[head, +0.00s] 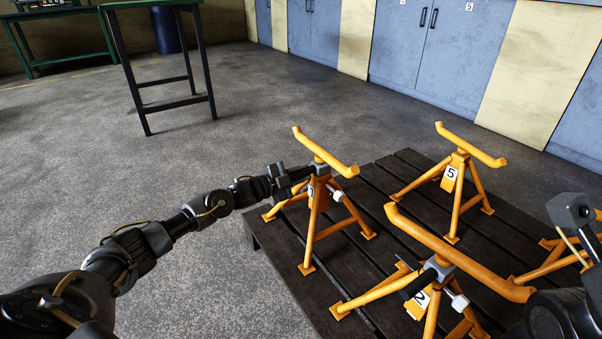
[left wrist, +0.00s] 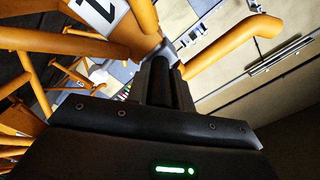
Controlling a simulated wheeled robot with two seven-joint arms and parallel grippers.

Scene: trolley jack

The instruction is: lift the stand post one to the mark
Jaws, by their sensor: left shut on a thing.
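Stand one is an orange tripod with a tag reading 1 (head: 311,192) and a post topped by an orange crossbar (head: 325,150). It stands upright at the left of the dark pallet. My left gripper (head: 302,174) reaches it from the left, just below the crossbar. In the left wrist view the jaws (left wrist: 160,85) are shut on a dark handle beside the post, under the crossbar (left wrist: 235,45). The post's lower part is partly hidden behind the tag, and I cannot make out a mark. Part of my right arm shows at the right edge; its gripper is not visible.
Stand two (head: 470,262) is close in front and stand five (head: 458,172) behind, both on the dark pallet (head: 285,235). Another orange stand is partly visible at the right. A green table (head: 150,4) stands at the back left. The floor left of the pallet is clear.

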